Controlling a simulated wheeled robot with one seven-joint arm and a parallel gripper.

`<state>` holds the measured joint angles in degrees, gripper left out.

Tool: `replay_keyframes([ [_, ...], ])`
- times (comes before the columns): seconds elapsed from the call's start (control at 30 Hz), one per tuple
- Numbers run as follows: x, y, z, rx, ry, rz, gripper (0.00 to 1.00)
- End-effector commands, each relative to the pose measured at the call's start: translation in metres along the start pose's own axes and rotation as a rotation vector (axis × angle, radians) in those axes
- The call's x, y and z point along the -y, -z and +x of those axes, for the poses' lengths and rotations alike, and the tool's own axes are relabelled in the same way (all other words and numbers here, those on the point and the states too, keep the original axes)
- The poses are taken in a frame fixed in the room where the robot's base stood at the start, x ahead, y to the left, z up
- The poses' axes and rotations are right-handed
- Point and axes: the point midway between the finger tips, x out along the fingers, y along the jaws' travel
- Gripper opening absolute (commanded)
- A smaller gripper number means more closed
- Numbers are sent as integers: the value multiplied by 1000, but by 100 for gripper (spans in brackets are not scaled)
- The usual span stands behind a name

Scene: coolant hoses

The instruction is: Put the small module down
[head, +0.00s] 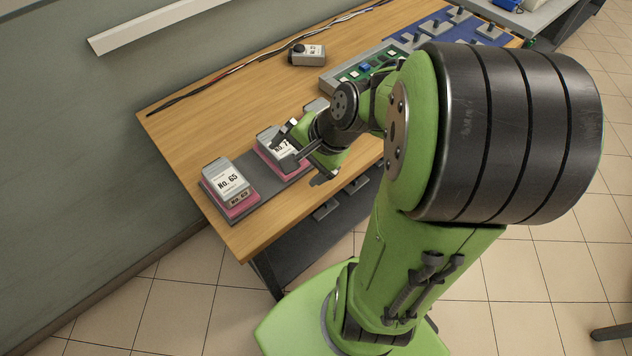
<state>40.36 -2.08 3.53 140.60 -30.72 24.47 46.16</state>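A small grey module with a white label reading "No. 7" and more hidden characters (278,145) is at a pink-edged place on the dark rack (254,189) on the wooden table. My gripper (301,161) is right over this module and covers its right part. I cannot tell whether the fingers touch or grip it, or whether it rests fully on the pink part. A second grey module labelled "No. 65" (227,180) sits on a pink base at the rack's left end. A further grey block (315,106) shows partly behind my wrist.
A grey box with a dark knob (308,56) stands farther back on the table (205,119). Cables (221,77) run along the wall side. A panel with green and blue parts (364,68) and a blue mat with grey fittings (438,29) lie beyond my arm. The left table middle is clear.

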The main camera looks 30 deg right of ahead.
Motion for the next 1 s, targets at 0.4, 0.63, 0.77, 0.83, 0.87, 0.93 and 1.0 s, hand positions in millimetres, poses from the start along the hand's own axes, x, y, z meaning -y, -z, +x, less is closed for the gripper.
replay_keyframes([
  [0.4, -37, -97, -111, -163, -205, -1185, 100],
  [0.63, -39, -97, -113, -163, -209, -1207, 100],
  [0.77, -35, -98, -119, -163, -209, -1206, 100],
  [0.83, -28, -98, -132, -163, -209, -1205, 100],
  [0.87, -23, -99, -139, -163, -208, -1205, 100],
  [0.93, -12, -100, -159, -164, -208, -1205, 100],
  [1.0, 0, -100, -178, -164, -208, -1205, 100],
])
